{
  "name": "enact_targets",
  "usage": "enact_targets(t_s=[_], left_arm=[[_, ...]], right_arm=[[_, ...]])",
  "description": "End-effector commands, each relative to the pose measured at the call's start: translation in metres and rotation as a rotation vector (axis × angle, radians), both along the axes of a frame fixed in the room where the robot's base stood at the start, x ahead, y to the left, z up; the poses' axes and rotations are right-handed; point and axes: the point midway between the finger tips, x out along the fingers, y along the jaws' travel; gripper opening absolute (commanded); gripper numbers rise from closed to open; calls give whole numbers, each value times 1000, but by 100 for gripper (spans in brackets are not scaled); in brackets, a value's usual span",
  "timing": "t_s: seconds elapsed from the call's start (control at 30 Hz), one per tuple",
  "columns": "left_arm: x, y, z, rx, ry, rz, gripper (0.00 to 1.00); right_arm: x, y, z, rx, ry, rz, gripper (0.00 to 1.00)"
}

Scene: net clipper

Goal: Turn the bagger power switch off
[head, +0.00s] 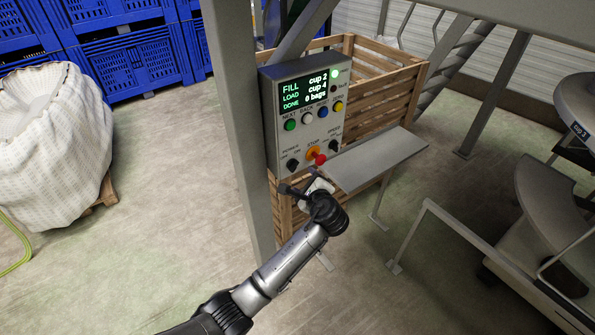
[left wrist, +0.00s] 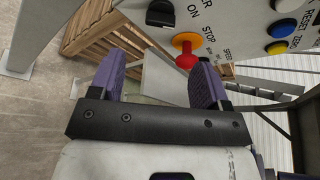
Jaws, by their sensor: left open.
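The grey bagger control box (head: 307,105) is mounted on a post. Its black power switch (head: 292,164) sits at the lower left of the panel, labelled POWER, with ON lettering beside it. The switch also shows at the top of the left wrist view (left wrist: 160,13). The red stop button (head: 319,158) on its orange base is just right of it. My left gripper (head: 302,182) is just below the box's lower edge. In the left wrist view its two purple fingers (left wrist: 157,75) are spread, with nothing between them and apart from the switch. My right gripper is out of view.
A speed knob (head: 333,146) and several coloured buttons share the panel; its screen (head: 307,89) is lit. A grey shelf (head: 375,158) juts out to the right, and a wooden crate (head: 395,80) stands behind. The post (head: 237,120) is close on the left.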

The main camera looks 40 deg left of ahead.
Motion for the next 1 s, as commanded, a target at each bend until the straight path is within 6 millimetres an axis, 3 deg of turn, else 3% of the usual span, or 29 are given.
enact_targets(t_s=[0.2,0.43,1.0], left_arm=[[21,34,-12,1,1,2,70],[37,57,-19,-1,0,1,70],[44,68,-23,-2,-1,0,70]], right_arm=[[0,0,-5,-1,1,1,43],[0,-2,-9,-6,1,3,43],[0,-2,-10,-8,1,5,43]])
